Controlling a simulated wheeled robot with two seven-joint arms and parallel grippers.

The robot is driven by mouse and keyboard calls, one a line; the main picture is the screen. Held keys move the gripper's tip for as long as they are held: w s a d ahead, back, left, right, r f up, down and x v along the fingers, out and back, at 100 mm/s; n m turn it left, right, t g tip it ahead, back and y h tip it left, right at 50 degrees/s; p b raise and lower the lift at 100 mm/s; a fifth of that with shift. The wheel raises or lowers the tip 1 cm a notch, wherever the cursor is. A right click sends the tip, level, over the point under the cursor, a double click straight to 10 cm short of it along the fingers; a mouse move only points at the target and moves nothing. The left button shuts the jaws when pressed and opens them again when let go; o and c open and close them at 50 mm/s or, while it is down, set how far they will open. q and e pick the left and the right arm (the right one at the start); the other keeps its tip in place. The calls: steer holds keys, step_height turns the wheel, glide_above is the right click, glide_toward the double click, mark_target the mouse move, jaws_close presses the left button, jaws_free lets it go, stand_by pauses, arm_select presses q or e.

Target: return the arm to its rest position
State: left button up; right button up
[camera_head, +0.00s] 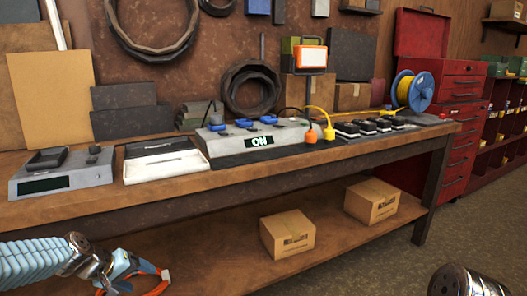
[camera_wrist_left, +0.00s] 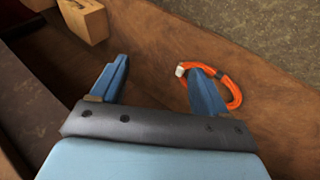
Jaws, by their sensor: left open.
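My left arm comes in at the bottom left of the head view, low and in front of the workbench (camera_head: 240,178). Its left gripper (camera_head: 135,272) has blue fingers, and it also shows in the left wrist view (camera_wrist_left: 160,72). The two fingers stand wide apart with nothing between them. An orange cable coil (camera_wrist_left: 238,92) with a white end lies on the brown wooden surface by the right finger, which covers part of it. Whether they touch cannot be told. My right gripper is not in view.
Two cardboard boxes (camera_head: 287,234) (camera_head: 371,200) stand on the lower shelf (camera_head: 220,262). On the bench are a grey scale (camera_head: 62,178), a white tray (camera_head: 165,165) and a control panel (camera_head: 250,135) reading ON.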

arm_select(q)
steer(key=s+d+f+m+g+h, duration=0.1)
steer(key=s+d+f, duration=0.2)
steer(key=d+f, duration=0.65)
steer(key=s+d+f+m+g, duration=0.1)
steer(key=s+d+f+g, duration=0.15)
steer(key=d+f, duration=0.65)
steer(key=s+d+f+m+g, duration=0.1)
steer(key=s+d+f, duration=0.4)
steer(key=s, duration=0.3)
steer(key=s+d+f+m+g, duration=0.1)
steer(key=s+d+f, duration=0.3)
steer(key=s, duration=0.4)
steer(key=shift+s+d+f+m, duration=0.35)
steer(key=shift+f+m, duration=0.25)
steer(key=shift+f, duration=0.3)
